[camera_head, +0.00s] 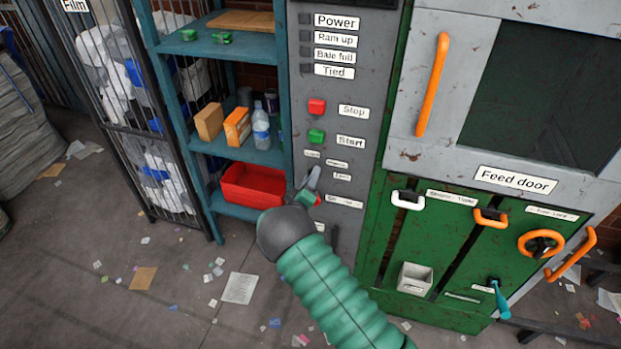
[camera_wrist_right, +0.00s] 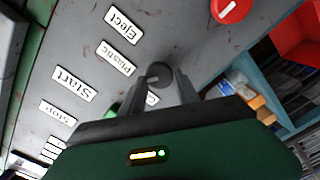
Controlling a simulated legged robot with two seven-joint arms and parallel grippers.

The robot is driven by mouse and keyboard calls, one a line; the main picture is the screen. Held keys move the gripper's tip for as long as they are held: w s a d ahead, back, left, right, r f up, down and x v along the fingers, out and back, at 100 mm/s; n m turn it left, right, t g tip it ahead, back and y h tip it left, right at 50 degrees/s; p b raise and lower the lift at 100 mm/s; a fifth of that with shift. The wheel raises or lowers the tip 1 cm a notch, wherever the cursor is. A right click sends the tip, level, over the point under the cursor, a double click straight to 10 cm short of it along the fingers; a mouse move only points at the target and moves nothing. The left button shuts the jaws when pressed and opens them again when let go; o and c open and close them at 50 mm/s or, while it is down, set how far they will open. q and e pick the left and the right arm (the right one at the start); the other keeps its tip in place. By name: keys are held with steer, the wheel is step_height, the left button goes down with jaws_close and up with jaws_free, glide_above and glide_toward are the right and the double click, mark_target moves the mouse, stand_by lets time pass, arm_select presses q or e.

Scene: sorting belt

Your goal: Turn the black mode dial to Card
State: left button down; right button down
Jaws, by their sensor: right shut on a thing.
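The black mode dial (camera_wrist_right: 159,72) sits on the grey control panel, between the fingertips of my right gripper (camera_wrist_right: 162,85) in the right wrist view. The gripper is shut on it. A short pale mark shows on the dial face; I cannot tell which label it points to. The Plastic label (camera_wrist_right: 116,64) is beside the dial. Another small label, showing a C (camera_wrist_right: 152,99), is partly hidden by a finger. In the head view my right gripper (camera_head: 312,180) reaches the panel below the Start label and hides the dial. My left gripper is not in view.
A red button (camera_wrist_right: 231,10) is near the dial, with an Eject label (camera_wrist_right: 124,25) on the panel. Red Stop (camera_head: 317,106) and green Start (camera_head: 316,136) buttons are above. Blue shelves with a red bin (camera_head: 253,184) stand left. The green baler with its feed door (camera_head: 545,95) is right.

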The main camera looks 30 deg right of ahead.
steer(key=n, duration=0.6)
steer(key=shift+w+r+n, duration=0.2)
steer(key=shift+n, duration=0.2)
stand_by(0.3)
steer(key=c, duration=1.3)
jaws_free()
steer(key=shift+c, duration=0.2)
steer(key=o, duration=0.4)
steer(key=shift+w+d+f, duration=0.1)
steer(key=shift+f, duration=0.15)
steer(key=shift+o, duration=0.2)
steer(key=shift+d+f, duration=0.1)
steer(key=v, duration=1.7)
steer(key=shift+b, duration=0.3)
